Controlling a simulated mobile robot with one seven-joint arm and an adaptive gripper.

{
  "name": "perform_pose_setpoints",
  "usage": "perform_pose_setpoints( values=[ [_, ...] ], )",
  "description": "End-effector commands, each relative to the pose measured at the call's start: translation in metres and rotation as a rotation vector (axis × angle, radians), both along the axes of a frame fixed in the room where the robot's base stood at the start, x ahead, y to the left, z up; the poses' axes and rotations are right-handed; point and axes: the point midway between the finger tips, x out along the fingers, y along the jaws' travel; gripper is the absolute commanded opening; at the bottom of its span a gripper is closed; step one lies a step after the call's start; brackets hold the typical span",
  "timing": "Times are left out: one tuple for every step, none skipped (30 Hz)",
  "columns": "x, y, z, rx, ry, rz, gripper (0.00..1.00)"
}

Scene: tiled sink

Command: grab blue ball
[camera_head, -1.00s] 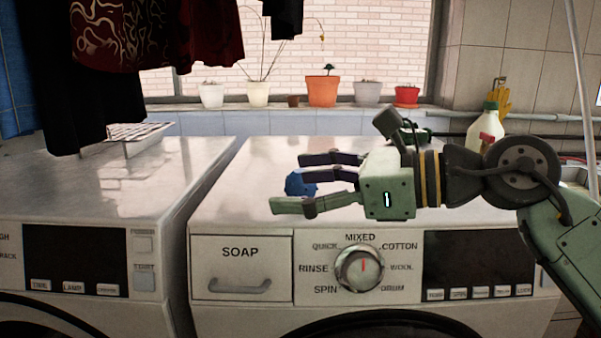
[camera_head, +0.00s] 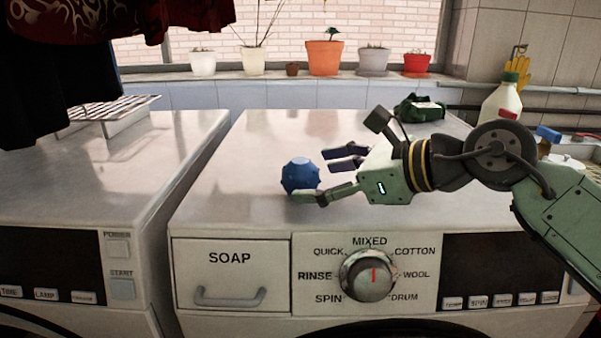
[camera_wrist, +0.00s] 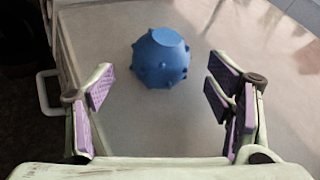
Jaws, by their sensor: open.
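A blue knobbly ball (camera_head: 301,176) sits on top of the right-hand washing machine (camera_head: 240,160), near its front edge above the soap drawer. In the wrist view the ball (camera_wrist: 161,57) lies ahead of my open fingers, a little left of the middle between them. My gripper (camera_head: 335,176) is open and comes in from the right, low over the machine top. One fingertip overlaps the ball's lower right edge in the head view; whether it touches cannot be told. In the wrist view my gripper (camera_wrist: 160,90) has purple pads and nothing between them.
A second washing machine (camera_head: 90,160) stands at left with a wire rack (camera_head: 110,110) on it. A green item (camera_head: 420,107) and a white bottle (camera_head: 504,97) are at the back right. Potted plants (camera_head: 323,57) line the sill. Dark clothes hang upper left. The machine top around the ball is largely clear.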

Motion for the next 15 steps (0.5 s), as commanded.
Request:
perform_pose_setpoints(
  values=[
    [0.004,0.008,0.0,-0.004,0.003,0.004,0.73],
    [0.007,0.012,-0.001,-0.004,0.003,0.004,0.73],
    [0.01,0.016,-0.004,-0.003,0.001,0.003,0.73],
    [0.012,0.019,-0.006,-0.003,0.002,0.003,0.73],
    [0.014,0.021,-0.007,-0.002,0.0,0.003,0.73],
    [0.016,0.024,-0.009,-0.002,0.0,0.003,0.73],
    [0.017,0.025,-0.01,-0.001,0.001,0.003,0.73],
    [0.018,0.026,-0.011,-0.001,0.001,0.002,0.73],
    [0.019,0.027,-0.012,0.0,0.0,0.001,0.73],
    [0.019,0.027,-0.012,0.0,0.0,0.001,0.73],
    [0.019,0.027,-0.012,0.0,-0.001,0.001,0.73],
    [0.019,0.027,-0.012,0.0,-0.001,0.001,0.73],
    [0.019,0.027,-0.012,0.0,-0.001,0.001,0.73],
    [0.019,0.027,-0.012,0.0,-0.001,0.001,0.73],
    [0.019,0.027,-0.012,0.0,-0.001,0.001,0.73]
  ],
)
